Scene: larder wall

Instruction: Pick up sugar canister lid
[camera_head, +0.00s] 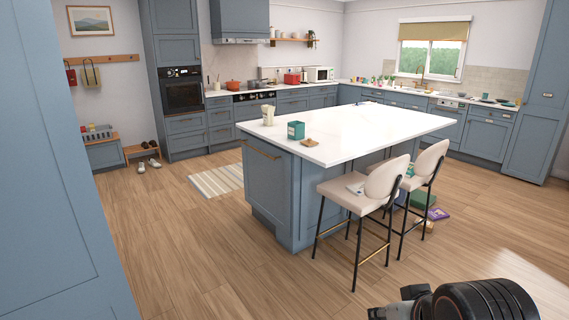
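A teal canister (296,131) stands upright near the front left part of the island's white top. A small flat wooden-brown piece (309,142), which looks like the canister's lid, lies on the top just right of and in front of it, apart from it. The canister's label is too small to read. Part of my arm shows at the bottom right edge, far from the island. My gripper's fingertips do not show, so I cannot see whether it is open or shut.
The kitchen island (362,128) stands mid-room. A cream holder (268,115) is on its left end. Two cream stools, the nearer one (366,189) with something on its seat, block the island's right front side. Boxes (437,214) lie on the floor. The wooden floor at left front is clear.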

